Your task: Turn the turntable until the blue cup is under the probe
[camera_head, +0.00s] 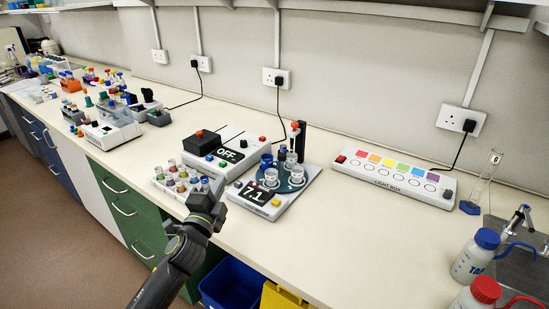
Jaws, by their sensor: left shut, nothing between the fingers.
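The blue cup (267,160) is at the disc's back left. The probe (294,138), with an orange top, hangs from a black post at the back of the disc. A clear cup is below it, and the blue cup is to its left. My left gripper (219,186) is shut and empty, left of the instrument, close to the rack of vials. My right gripper is not in view.
A rack of capped vials (178,183) stands beside my left gripper. A device reading OFF (214,153) is behind it. A light box (394,179) lies to the right, with bottles (473,258) near the sink. The bench front between them is clear.

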